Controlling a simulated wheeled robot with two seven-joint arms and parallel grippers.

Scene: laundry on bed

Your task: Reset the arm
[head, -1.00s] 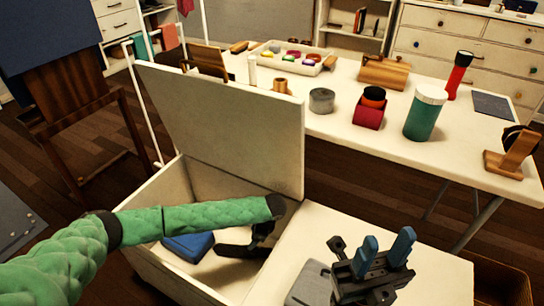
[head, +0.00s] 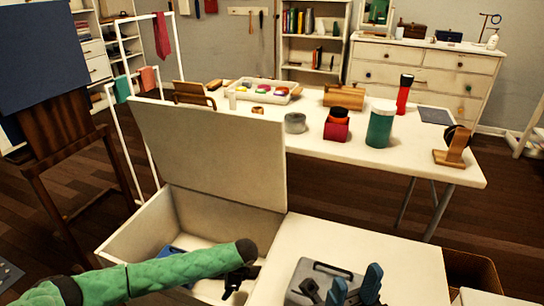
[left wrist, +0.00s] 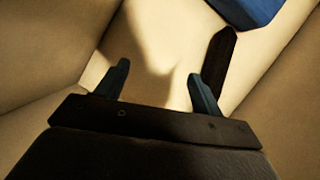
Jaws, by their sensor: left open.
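My left arm, in a green quilted sleeve, reaches into an open white box (head: 128,243) with a raised lid (head: 215,150). My left gripper (left wrist: 160,88) is open and empty inside the box; its dark fingers show low in the box in the head view (head: 238,282). A blue object (left wrist: 252,10) lies in the box beyond the fingers, beside a dark strip (left wrist: 216,62). My right gripper (head: 356,290) is at the bottom edge of the head view, its blue fingertips spread apart, with nothing seen between them.
A grey case (head: 330,272) is by my right gripper on a white surface (head: 400,265).

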